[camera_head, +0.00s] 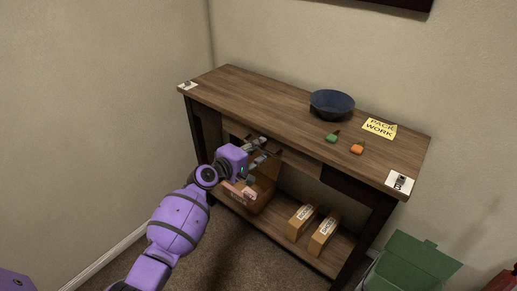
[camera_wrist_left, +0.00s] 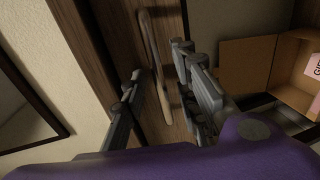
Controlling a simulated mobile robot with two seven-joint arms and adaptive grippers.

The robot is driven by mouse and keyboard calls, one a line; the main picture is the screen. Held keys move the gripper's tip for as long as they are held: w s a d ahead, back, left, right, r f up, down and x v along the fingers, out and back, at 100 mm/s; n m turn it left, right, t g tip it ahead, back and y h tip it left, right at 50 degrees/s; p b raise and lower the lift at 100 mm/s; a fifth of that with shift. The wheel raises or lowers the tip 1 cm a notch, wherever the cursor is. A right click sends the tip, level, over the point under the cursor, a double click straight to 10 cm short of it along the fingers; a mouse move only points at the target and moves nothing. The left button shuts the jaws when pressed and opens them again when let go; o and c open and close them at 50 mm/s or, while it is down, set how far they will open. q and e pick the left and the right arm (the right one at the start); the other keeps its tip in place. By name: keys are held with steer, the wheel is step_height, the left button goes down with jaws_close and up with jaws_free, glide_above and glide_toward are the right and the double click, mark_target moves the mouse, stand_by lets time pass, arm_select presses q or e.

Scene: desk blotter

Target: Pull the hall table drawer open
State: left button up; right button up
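The hall table (camera_head: 250,95) is brown wood with dark legs and stands against the wall. Its drawer front (camera_wrist_left: 176,20) is under the top, partly hidden by my left gripper in the head view, and looks shut. In the left wrist view, a long bar handle (camera_wrist_left: 153,62) runs along the drawer front. My left gripper (camera_head: 265,149) is at the drawer front; in the left wrist view its fingers (camera_wrist_left: 157,66) are spread, one on each side of the handle. Contact with the handle cannot be told. My right gripper is not in view.
On the tabletop are a dark blue bowl (camera_head: 332,104), small green (camera_head: 332,138) and orange (camera_head: 357,149) items, a yellow note (camera_head: 380,128) and white cards. The lower shelf holds an open cardboard box (camera_head: 263,185) and two parcels (camera_head: 301,221). A green bin (camera_head: 412,262) stands front right.

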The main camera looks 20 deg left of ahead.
arm_select(q)
steer(key=shift+w+f, duration=0.1)
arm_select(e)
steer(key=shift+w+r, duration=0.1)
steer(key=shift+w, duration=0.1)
arm_select(q)
jaws_close()
steer(key=f+v, duration=0.3)
steer(key=v, duration=1.4)
steer(key=shift+s+p, duration=0.3)
steer(key=shift+p, duration=0.15)
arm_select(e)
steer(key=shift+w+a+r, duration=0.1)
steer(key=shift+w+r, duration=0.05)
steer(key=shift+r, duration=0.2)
arm_select(q)
steer(key=shift+a+f, duration=0.1)
